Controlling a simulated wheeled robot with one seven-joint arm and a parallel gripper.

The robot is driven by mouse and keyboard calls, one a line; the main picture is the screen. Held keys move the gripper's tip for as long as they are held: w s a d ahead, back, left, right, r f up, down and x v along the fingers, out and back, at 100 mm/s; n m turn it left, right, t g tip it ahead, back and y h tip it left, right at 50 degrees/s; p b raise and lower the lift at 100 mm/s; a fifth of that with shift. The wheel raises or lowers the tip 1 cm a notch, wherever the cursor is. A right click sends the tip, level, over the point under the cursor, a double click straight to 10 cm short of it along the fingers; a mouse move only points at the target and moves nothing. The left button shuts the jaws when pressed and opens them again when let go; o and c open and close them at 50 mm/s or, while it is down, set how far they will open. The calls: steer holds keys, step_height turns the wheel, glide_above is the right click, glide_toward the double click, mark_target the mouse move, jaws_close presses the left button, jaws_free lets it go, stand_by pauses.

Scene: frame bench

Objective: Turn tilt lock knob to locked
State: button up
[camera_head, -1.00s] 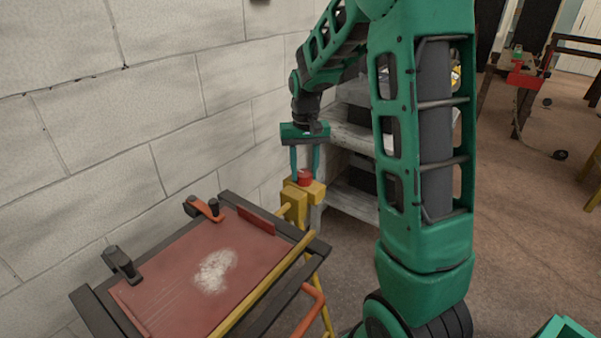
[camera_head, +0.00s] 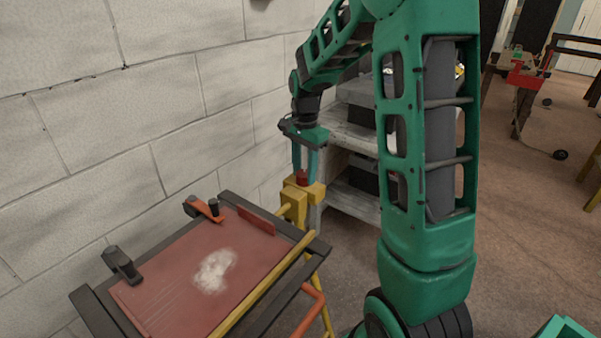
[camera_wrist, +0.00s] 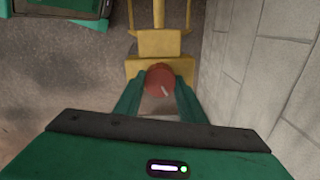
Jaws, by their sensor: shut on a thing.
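The red tilt lock knob (camera_head: 302,177) sits on top of a yellow bracket (camera_head: 293,205) at the far corner of the bench frame. In the wrist view the knob (camera_wrist: 160,80) is round with a pale pointer line slanting toward the lower right. My gripper (camera_head: 305,172) points straight down over the knob, its two green fingers closed on opposite sides of it. The wrist view shows the fingertips (camera_wrist: 158,88) flanking the knob. Any lock markings are too small to tell.
The bench's reddish panel (camera_head: 180,275) with a pale dusty patch lies in a dark frame, with black clamps (camera_head: 122,264) at its left. A block wall (camera_head: 100,130) runs close behind. Grey shelves (camera_head: 350,205) stand beyond the gripper. Open floor (camera_head: 530,220) lies to the right.

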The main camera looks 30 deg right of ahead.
mark_target(305, 173)
steer(key=m, duration=0.5)
steer(key=shift+s+f, duration=0.15)
steer(key=shift+s, duration=0.1)
stand_by(0.3)
steer(key=o, duration=1)
steer(key=shift+o, duration=0.2)
steer(key=shift+w, duration=0.1)
steer(key=shift+w+r, duration=0.1)
steer(key=shift+r, duration=0.35)
step_height(305, 173, up, 10)
